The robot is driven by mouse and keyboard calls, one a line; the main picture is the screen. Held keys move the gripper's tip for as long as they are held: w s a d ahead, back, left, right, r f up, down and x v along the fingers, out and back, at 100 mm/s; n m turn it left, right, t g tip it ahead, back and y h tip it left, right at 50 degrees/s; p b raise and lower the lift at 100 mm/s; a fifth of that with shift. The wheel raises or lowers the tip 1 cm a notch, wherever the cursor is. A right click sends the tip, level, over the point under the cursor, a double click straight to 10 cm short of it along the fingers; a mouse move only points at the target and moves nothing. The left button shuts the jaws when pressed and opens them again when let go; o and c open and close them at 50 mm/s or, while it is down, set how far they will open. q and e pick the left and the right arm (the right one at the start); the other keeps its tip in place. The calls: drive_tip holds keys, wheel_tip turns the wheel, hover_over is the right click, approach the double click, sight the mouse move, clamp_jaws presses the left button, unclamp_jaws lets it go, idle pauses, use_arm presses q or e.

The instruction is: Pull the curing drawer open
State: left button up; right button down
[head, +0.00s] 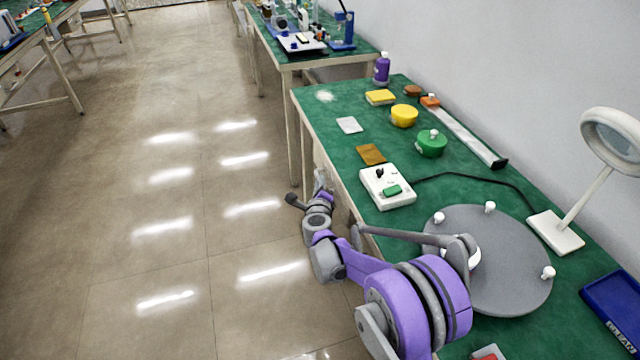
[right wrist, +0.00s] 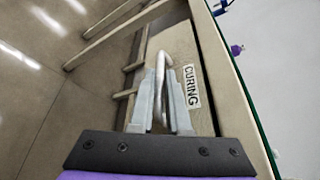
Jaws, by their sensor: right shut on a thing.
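The curing drawer (right wrist: 178,45) has a beige front with a white label reading "CURING" (right wrist: 191,86). It sits under the green-topped workbench. A grey metal bar handle (right wrist: 160,65) stands out from the drawer front. My right gripper (right wrist: 168,90) has its two fingers closed around the handle, beside the label. In the head view my right gripper (head: 322,183) is low at the bench's left side, partly hidden by my own wrist. No clear gap shows around the drawer front, and its inside is not visible. My left gripper is in neither view.
The bench top (head: 328,122) holds a white control box (head: 387,187), a grey round plate (head: 510,265), a green lidded pot (head: 431,145), a yellow pot (head: 404,116) and a magnifier lamp (head: 557,230). The tiled floor (head: 190,200) left of the bench is clear.

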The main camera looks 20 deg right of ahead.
idle(0.6)
drive_tip(key=a+b, duration=0.1)
drive_tip(key=a, duration=1.8)
drive_tip(key=shift+s, duration=0.35)
drive_tip(key=c, duration=1.2)
unclamp_jaws()
drive_tip(key=shift+o, duration=0.2)
drive_tip(key=p+v, duration=0.1)
drive_tip(key=v, duration=0.9)
drive_tip(key=shift+s, duration=0.4)
drive_tip(key=shift+s+a, duration=0.1)
drive_tip(key=shift+a, duration=0.05)
